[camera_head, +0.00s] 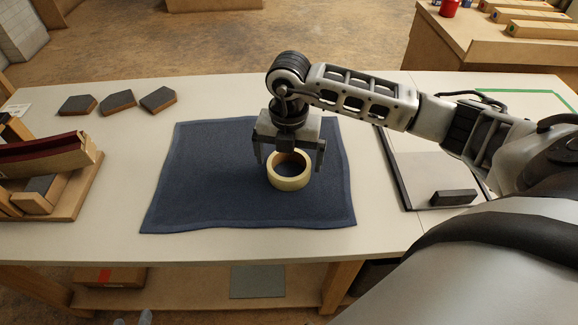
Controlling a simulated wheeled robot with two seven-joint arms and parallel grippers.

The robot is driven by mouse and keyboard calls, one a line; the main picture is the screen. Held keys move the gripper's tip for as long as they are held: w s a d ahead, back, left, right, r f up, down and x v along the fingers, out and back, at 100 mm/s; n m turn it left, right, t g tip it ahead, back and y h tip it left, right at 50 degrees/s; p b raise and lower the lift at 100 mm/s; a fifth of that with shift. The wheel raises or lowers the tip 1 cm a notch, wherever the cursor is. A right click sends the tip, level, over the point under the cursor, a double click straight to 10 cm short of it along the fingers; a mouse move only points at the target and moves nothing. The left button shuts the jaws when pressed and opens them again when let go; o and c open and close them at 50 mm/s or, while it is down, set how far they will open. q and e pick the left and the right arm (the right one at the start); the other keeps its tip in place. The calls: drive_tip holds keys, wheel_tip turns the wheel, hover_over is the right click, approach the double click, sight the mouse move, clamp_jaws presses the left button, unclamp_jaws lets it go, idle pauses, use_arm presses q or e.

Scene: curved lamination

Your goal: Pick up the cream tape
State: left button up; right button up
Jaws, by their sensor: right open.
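The cream tape (289,184) is a pale ring lying flat on a dark blue cloth (200,190) near the middle of the table. My right gripper (290,164) is just above the tape and points down, with its jaws open. One finger is to the left of the ring and the other is at its right. The gripper body hides part of the ring's far side. I cannot tell whether the fingers touch the tape. My left gripper is not in view.
Several dark-topped wooden blocks (118,102) lie at the back left of the table (210,90). A wooden holder (75,200) with a dark red piece stands at the left edge. A dark block (453,197) lies on a pale board (420,170) at the right.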

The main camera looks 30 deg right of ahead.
drive_tip(key=shift+f, duration=0.9)
drive_tip(key=c, duration=1)
drive_tip(key=shift+o, duration=0.2)
drive_tip(key=shift+r, duration=0.2)
